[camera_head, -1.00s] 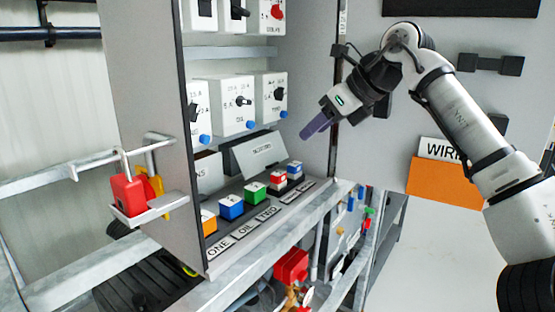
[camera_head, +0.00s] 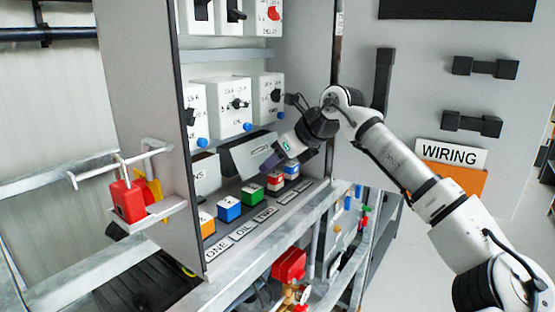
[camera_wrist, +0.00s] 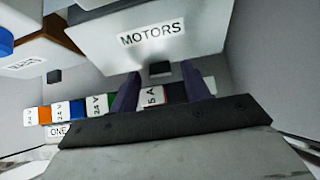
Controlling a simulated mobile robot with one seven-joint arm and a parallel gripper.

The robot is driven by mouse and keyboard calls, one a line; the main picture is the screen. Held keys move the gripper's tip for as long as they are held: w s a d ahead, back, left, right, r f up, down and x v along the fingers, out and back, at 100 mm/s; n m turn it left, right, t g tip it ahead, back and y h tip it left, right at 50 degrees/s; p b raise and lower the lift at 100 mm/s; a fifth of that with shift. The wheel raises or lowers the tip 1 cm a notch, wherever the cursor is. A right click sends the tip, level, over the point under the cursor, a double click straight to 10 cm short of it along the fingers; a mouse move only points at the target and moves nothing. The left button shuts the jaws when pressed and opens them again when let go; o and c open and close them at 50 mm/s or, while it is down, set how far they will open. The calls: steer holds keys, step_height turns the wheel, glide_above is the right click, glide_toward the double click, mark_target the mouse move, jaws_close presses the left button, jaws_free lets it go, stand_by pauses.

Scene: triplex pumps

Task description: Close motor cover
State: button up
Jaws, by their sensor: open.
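The motor cover (camera_wrist: 150,38) is a grey-white flap labelled MOTORS. It fills the upper middle of the wrist view, tilted open over the row of coloured blocks, with a small black knob (camera_wrist: 160,68) at its lower edge. In the head view the cover (camera_head: 245,155) is partly hidden by my gripper (camera_head: 270,164). My gripper is inside the cabinet at the cover's right front. In the wrist view its two purple fingers (camera_wrist: 160,88) are apart, with the knob appearing between their tips. I cannot tell whether they touch the knob or cover.
Several coloured blocks (camera_head: 230,208) stand in a row below the cover. A second cover (camera_wrist: 25,63) is at the left. The cabinet side wall (camera_head: 150,120) stands left, with white switch boxes (camera_head: 222,105) above. An open door with a WIRING sign (camera_head: 451,153) is right.

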jaws_close()
steer(key=shift+f+b, duration=0.4)
steer(key=shift+b, duration=0.2)
steer(key=shift+w+a+f+t+y+b, duration=0.2)
steer(key=shift+t+y+b, duration=0.25)
steer(key=shift+b, duration=0.3)
steer(key=shift+r, duration=0.2)
jaws_free()
steer(key=b+v, duration=0.1)
steer(key=v, duration=1.2)
steer(key=shift+s+d, duration=0.2)
steer(key=shift+d, duration=0.2)
